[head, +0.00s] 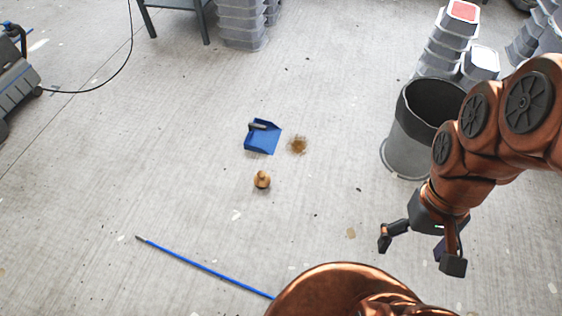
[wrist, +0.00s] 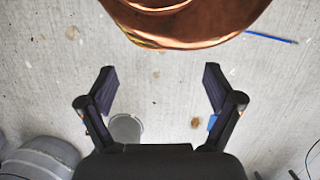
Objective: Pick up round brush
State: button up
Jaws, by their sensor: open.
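A small round wooden brush (head: 262,180) with a knob on top sits on the concrete floor near the middle of the head view. I cannot make it out in the wrist view. My gripper (head: 419,255) hangs at the right of the head view, well to the right of the brush and apart from it. Its two fingers are spread wide in the wrist view (wrist: 160,88), with only bare floor between them.
A blue dustpan (head: 262,140) lies behind the brush, with a pile of brown dirt (head: 299,145) beside it. A grey bin (head: 408,148) stands behind my gripper. A blue pole (head: 205,268) lies in front.

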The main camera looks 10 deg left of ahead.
aim_at(262, 180)
jog(key=u, duration=2.7)
jog(key=i, duration=1.6)
jog(key=z, duration=1.6)
